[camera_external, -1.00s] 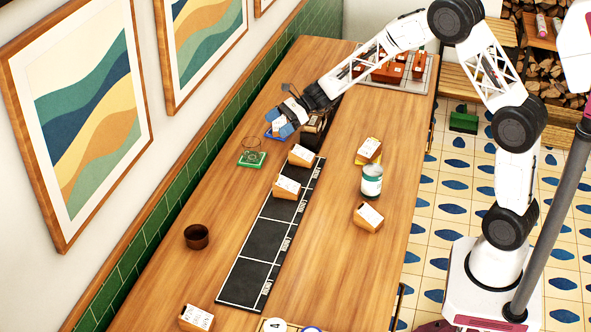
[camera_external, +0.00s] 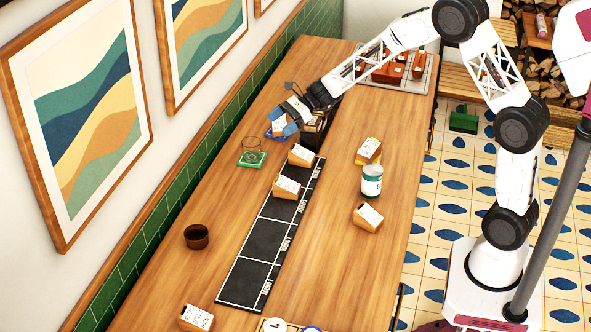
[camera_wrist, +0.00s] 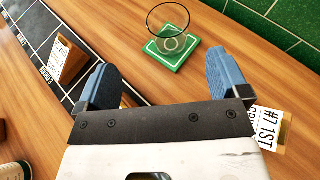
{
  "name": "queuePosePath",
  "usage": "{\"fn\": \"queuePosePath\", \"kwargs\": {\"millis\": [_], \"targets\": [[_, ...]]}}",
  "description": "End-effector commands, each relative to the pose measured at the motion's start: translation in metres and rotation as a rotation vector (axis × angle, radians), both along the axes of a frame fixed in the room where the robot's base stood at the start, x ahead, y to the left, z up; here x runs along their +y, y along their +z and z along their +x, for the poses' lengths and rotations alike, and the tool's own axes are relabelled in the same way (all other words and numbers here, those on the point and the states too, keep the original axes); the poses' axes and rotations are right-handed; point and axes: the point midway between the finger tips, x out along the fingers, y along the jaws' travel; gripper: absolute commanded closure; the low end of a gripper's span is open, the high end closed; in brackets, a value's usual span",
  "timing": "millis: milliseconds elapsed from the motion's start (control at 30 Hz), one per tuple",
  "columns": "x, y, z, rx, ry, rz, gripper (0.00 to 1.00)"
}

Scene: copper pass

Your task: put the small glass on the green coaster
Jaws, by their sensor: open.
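The small clear glass (camera_external: 251,150) stands upright on the green coaster (camera_external: 258,164) near the tiled wall. In the wrist view the glass (camera_wrist: 168,28) also rests on the green coaster (camera_wrist: 163,57), beyond my fingertips. My gripper (camera_external: 284,119) is apart from the glass, up and to its right in the external view. In the wrist view my gripper (camera_wrist: 161,64) has its blue fingers spread wide with nothing between them.
A card holder (camera_wrist: 268,128) is beside my right finger in the wrist view. Card holders (camera_external: 301,155) stand on and near the black strip (camera_external: 263,240). A tin (camera_external: 372,181) stands to the right, a brown cup (camera_external: 196,236) at front left. Bare wood surrounds the cup.

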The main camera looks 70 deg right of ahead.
Motion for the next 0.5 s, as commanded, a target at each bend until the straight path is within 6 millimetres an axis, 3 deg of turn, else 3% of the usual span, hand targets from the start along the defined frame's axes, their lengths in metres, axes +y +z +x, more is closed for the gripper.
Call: {"fn": "queuePosePath", "kwargs": {"millis": [267,500], "targets": [[0.044,0.034,-0.037,-0.047,0.156,-0.147,0.06],[0.097,0.071,-0.1,-0.123,0.391,-0.36,0.06]]}}
